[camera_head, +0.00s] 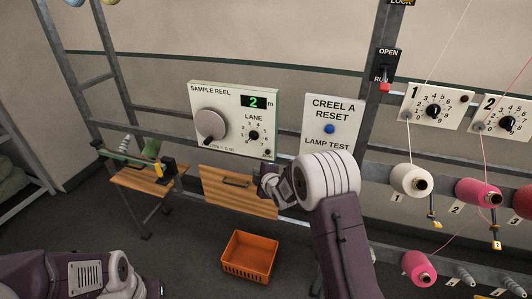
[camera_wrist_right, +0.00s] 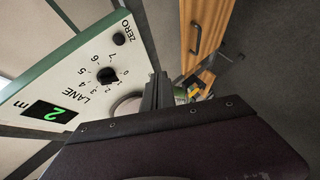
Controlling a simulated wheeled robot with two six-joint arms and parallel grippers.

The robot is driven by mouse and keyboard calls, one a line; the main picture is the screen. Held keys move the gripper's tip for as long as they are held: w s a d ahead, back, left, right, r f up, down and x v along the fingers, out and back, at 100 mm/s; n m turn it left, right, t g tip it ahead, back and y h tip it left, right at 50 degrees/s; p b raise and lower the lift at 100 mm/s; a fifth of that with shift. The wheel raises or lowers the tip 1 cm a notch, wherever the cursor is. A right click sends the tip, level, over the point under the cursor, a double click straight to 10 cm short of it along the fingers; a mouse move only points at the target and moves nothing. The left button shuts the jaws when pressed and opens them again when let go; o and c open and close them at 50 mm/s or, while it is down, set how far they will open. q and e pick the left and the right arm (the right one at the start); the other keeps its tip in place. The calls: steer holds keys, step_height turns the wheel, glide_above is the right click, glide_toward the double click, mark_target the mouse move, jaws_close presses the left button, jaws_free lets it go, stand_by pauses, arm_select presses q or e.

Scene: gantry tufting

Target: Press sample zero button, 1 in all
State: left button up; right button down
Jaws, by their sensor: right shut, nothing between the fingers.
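The sample reel panel (camera_head: 208,97) is a pale box with a large grey knob, a display reading 2 m and a lane dial (camera_head: 254,135). Its small dark ZERO button (camera_head: 267,152) is at the lower right corner. In the right wrist view the button (camera_wrist_right: 119,38) shows beside the word ZERO. My right gripper (camera_head: 262,178) is shut and empty, just below that corner in the head view. It also shows in the right wrist view (camera_wrist_right: 158,88), apart from the button in the picture. My left arm shows at the lower left, its gripper out of frame.
The CREEL A RESET panel (camera_head: 332,112) with a blue button stands right of the reel panel. A wooden drawer front (camera_head: 225,195) is below. An orange crate (camera_head: 249,257) stands on the floor. Yarn cones (camera_head: 411,180) and numbered dials (camera_head: 433,108) line the right side.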

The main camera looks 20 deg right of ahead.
mark_target(268, 152)
steer(key=w+d+p, duration=0.1)
steer(key=w, duration=0.1)
steer(key=w+d+p, duration=0.1)
steer(key=w+d, duration=0.1)
steer(key=w+d+p, duration=0.1)
steer(key=w+d, duration=0.1)
steer(key=shift+w, duration=0.4)
steer(key=shift+d, duration=0.1)
steer(key=shift+w, duration=0.15)
stand_by(1.6)
steer(key=shift+w+d, duration=0.2)
